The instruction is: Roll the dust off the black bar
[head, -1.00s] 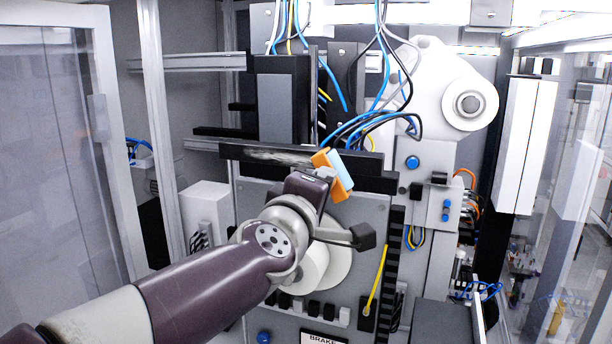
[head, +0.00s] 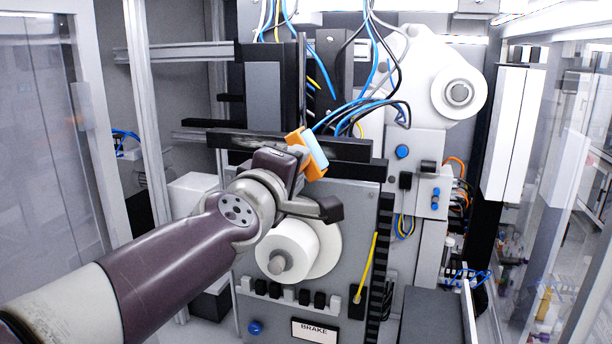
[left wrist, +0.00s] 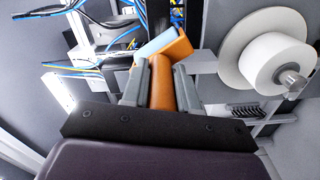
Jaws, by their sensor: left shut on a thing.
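The black bar (head: 345,148) runs across the machine in the head view. A faint pale dust smear shows on its left half (head: 245,144). My left gripper (head: 290,160) is in front of the bar's middle. It is shut on the orange handle (left wrist: 162,84) of a roller, seen between the two grey fingers in the left wrist view. The light-blue roller head (head: 317,146) is tilted and overlaps the bar, right of the smear; it also shows in the left wrist view (left wrist: 158,42). I cannot tell whether it touches the bar. My right gripper is out of view.
Blue and black cables (head: 368,108) hang just above the bar's right part. A white reel (head: 288,248) sits below my gripper, and another white roll (head: 458,92) is at upper right. A metal upright (head: 147,110) stands to the left.

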